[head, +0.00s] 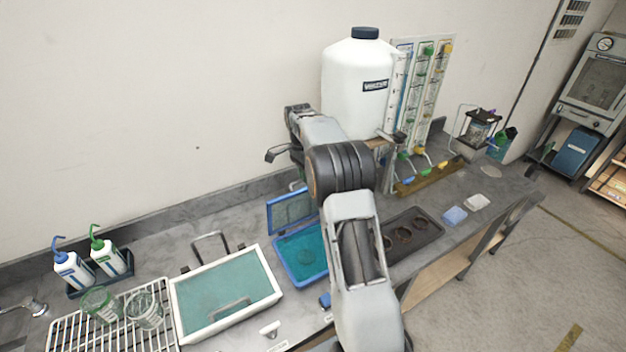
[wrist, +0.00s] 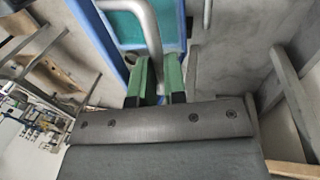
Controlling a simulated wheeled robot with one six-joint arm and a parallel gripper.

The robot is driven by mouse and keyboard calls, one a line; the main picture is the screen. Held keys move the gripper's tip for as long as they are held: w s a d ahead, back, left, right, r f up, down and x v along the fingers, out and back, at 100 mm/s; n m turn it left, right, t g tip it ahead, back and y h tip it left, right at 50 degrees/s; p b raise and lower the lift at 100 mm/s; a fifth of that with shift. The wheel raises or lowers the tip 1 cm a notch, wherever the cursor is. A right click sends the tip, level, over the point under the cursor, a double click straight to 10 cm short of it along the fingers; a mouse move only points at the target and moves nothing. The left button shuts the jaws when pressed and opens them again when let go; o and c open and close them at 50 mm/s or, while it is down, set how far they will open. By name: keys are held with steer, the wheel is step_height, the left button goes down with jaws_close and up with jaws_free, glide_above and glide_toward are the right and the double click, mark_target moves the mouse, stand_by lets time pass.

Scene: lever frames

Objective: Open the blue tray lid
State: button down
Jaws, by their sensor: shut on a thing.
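The blue tray (head: 301,258) sits on the bench left of my arm, with a teal inside. Its blue-framed lid (head: 289,212) stands raised at the tray's back edge, with a see-through teal panel. My arm covers the right part of both. In the wrist view, my gripper (wrist: 160,82) has its green fingers closed around a grey bar handle (wrist: 152,38). Blue frame and teal surface show behind the handle.
A white-framed tray (head: 225,292) with its own handle lies to the left. A wire rack (head: 110,318) with glass beakers is farther left. A large white jug (head: 352,85) stands behind my arm. A dark tray with round wells (head: 412,232) lies to the right.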

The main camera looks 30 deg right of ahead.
steer(key=shift+w+a+f+g, duration=0.1)
steer(key=shift+w+f+g, duration=0.25)
steer(key=shift+w, duration=0.25)
steer(key=shift+w+a+f+g, duration=0.1)
steer(key=shift+w+f+g, duration=0.1)
steer(key=shift+w+g, duration=0.25)
steer(key=shift+w, duration=0.15)
steer(key=c, duration=1.4)
jaws_free()
steer(key=shift+w, duration=0.2)
steer(key=shift+o, duration=1.2)
steer(key=shift+s+d+r, duration=0.1)
steer(key=shift+r, duration=0.05)
steer(key=s+a+r+b, duration=0.3)
steer(key=s+r+b, duration=0.3)
steer(key=s+r, duration=0.7)
steer(key=shift+s+b, duration=0.35)
